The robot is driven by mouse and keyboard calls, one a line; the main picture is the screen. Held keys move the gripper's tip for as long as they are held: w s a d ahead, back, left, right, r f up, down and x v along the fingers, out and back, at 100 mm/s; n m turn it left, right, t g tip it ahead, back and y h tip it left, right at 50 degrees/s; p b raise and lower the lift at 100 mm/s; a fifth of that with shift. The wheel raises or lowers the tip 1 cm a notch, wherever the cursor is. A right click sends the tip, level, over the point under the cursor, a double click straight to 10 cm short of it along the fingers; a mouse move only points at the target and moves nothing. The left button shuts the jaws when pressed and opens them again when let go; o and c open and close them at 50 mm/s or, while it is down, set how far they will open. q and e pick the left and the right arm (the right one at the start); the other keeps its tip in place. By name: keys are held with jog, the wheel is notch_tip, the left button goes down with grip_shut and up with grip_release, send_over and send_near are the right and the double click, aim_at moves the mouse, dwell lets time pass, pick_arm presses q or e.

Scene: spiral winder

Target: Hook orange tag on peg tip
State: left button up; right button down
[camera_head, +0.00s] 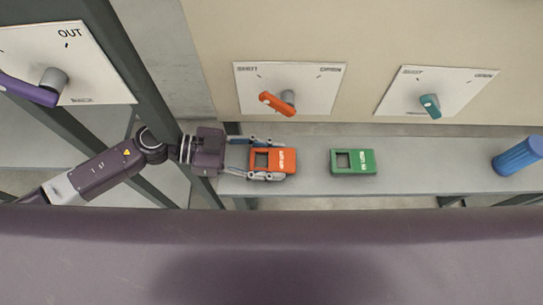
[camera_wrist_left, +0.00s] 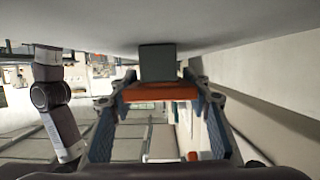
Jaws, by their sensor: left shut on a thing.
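The orange tag (camera_head: 287,160), a flat piece with a square opening and lettering, is between the fingers of my left gripper (camera_head: 283,160), over the grey shelf in the head view. The left gripper is shut on it, one finger along each long side. In the left wrist view, an orange edge of the tag (camera_wrist_left: 160,93) spans between the fingers. An orange handle (camera_head: 277,104) on a grey round stub (camera_head: 288,97) sits on the middle panel, above the tag in the picture. I cannot tell which part is the peg. My right gripper is not in view.
A green tag (camera_head: 367,162) lies on the grey shelf (camera_head: 430,178) to the right. A blue cylinder (camera_head: 517,156) is at the far right. A teal handle (camera_head: 430,106) is on the right panel, a purple handle (camera_head: 28,90) on the left one. Dark posts (camera_head: 150,85) stand near my arm.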

pick_arm(q)
jog(key=shift+f, duration=0.2)
jog(key=o, duration=1.2)
jog(key=shift+c, duration=0.2)
jog(key=shift+f, duration=0.1)
jog(key=b+v, duration=0.4)
jog(key=v, duration=0.3)
jog(key=shift+s+a, duration=0.1)
jog(key=shift+a, duration=0.05)
jog(key=shift+a+r, duration=0.25)
jog(key=shift+r, duration=0.1)
